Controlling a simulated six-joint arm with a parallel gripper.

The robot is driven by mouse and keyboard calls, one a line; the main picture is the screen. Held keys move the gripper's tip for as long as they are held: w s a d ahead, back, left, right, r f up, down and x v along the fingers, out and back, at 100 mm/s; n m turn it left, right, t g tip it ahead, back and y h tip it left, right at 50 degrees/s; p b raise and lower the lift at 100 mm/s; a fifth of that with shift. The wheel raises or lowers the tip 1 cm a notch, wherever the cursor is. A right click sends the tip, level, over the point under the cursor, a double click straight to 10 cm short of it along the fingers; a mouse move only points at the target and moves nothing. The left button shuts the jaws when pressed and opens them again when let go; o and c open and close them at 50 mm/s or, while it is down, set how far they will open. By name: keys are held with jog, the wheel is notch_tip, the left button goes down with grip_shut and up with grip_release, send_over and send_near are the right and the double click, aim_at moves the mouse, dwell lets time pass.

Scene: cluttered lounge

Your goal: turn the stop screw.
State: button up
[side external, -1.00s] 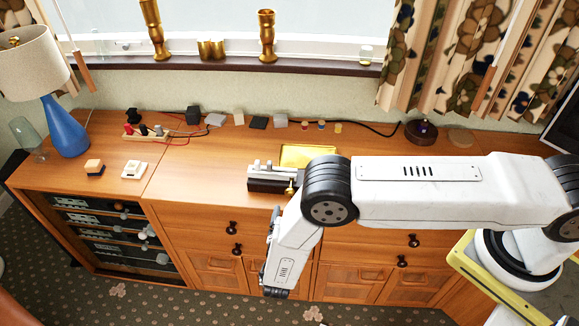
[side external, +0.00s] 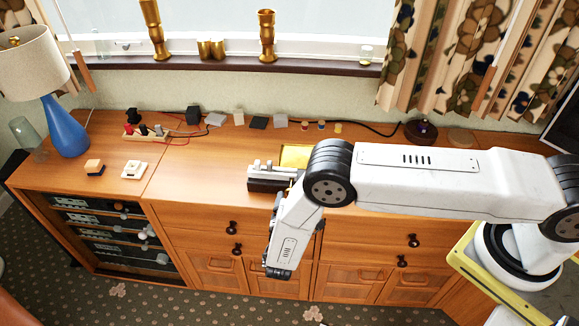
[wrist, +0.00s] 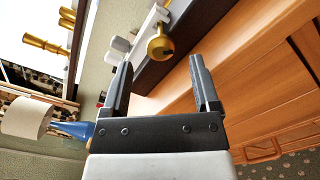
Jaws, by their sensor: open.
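The stop screw shows as a round brass knob (wrist: 160,47) with a dark slot in the wrist view. It sits on the end of a fixture with a dark base (side external: 266,185) and pale metal bars on top, standing on the wooden cabinet. In the wrist view my gripper (wrist: 160,68) is open and empty. Its fingers point towards the knob, which shows beyond and between the tips, apart from them.
A yellow tray (side external: 294,154) lies behind the fixture, partly hidden by my arm. A blue lamp (side external: 66,128), a socket strip with cables and several small blocks stand left and behind. The cabinet top (side external: 205,170) left of the fixture is clear.

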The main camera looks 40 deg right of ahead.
jog(key=shift+x, duration=1.75)
grip_shut()
